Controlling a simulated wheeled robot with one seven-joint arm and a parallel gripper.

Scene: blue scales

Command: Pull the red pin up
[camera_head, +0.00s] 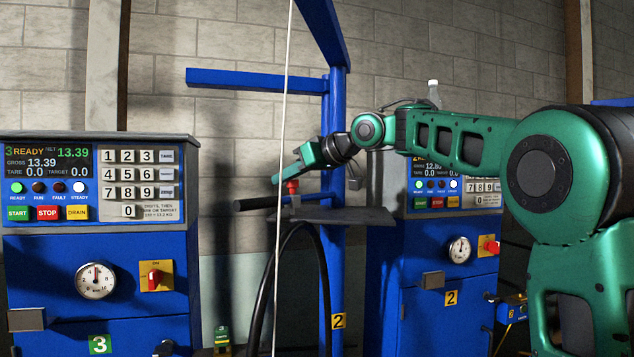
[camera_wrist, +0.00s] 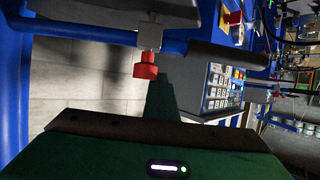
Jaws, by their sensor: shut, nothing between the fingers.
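The red pin (camera_head: 292,186) is a small red knob on a grey fitting, just above the dark bar and grey plate by the blue post. In the wrist view the red pin (camera_wrist: 145,68) is just beyond my fingers, a little left of the tip. My gripper (camera_head: 277,180) is shut and empty, pointing down and left, with its tip beside the red pin. The wrist view shows my gripper (camera_wrist: 162,84) as a narrow green finger shape. I cannot tell whether it touches the pin.
A dark bar (camera_head: 262,202) and a grey plate (camera_head: 345,215) lie close under my gripper. A blue post (camera_head: 335,250) stands behind. A pale cable (camera_head: 284,90) hangs in front. Blue scale cabinets numbered 3 (camera_head: 100,250) and 2 (camera_head: 450,275) stand on either side.

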